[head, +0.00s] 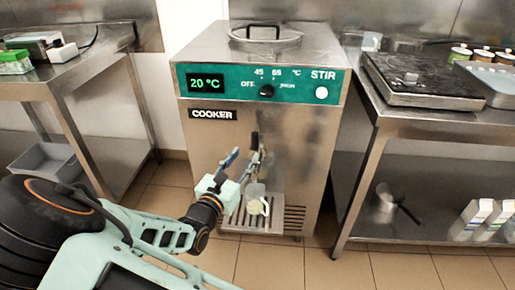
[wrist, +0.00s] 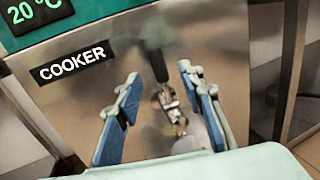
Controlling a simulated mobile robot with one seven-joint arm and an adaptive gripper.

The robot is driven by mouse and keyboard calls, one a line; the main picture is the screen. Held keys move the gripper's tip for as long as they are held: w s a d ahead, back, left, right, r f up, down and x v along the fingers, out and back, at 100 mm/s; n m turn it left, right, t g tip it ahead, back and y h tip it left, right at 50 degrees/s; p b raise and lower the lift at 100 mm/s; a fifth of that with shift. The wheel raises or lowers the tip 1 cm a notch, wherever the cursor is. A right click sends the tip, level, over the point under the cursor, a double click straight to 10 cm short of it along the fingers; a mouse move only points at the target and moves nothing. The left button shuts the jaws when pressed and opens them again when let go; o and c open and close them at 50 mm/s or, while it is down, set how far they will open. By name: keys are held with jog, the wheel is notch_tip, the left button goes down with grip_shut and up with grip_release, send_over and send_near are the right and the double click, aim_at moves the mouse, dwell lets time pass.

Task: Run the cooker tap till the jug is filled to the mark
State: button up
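The steel cooker (head: 225,145) stands ahead, its display reading 20 °C. The tap (wrist: 172,105) on its front has an upright black handle (head: 255,141), which also shows in the wrist view (wrist: 157,62). A small clear jug (head: 255,190) stands under the tap on the drip tray (head: 234,216). Its fill level and mark are too small to tell. My gripper (head: 244,157) is in front of the tap. In the wrist view my gripper (wrist: 160,85) is open, with the tap and handle seen between its two blue-padded fingers. I see no clear contact with the handle.
The cooker's panel has a black knob (head: 267,91) and a white STIR button (head: 321,92). A steel table (head: 60,75) stands left and another bench (head: 400,118) right, holding a dark-topped appliance (head: 420,80). A steel pot (head: 384,204) is on the right lower shelf.

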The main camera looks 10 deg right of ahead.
aim_at(254, 141)
jog(key=b+x, duration=0.1)
jog(key=x, duration=0.3)
jog(key=b+x, duration=0.1)
jog(key=x, duration=0.4)
jog(key=shift+w+a+f+b, duration=0.1)
jog(key=shift+w+f+b, duration=0.1)
jog(key=shift+w+b, duration=0.2)
jog(key=shift+w+d+r, duration=0.1)
jog(key=shift+w+d, duration=0.2)
jog(key=shift+w, duration=0.2)
jog(key=shift+c, duration=0.7)
grip_shut()
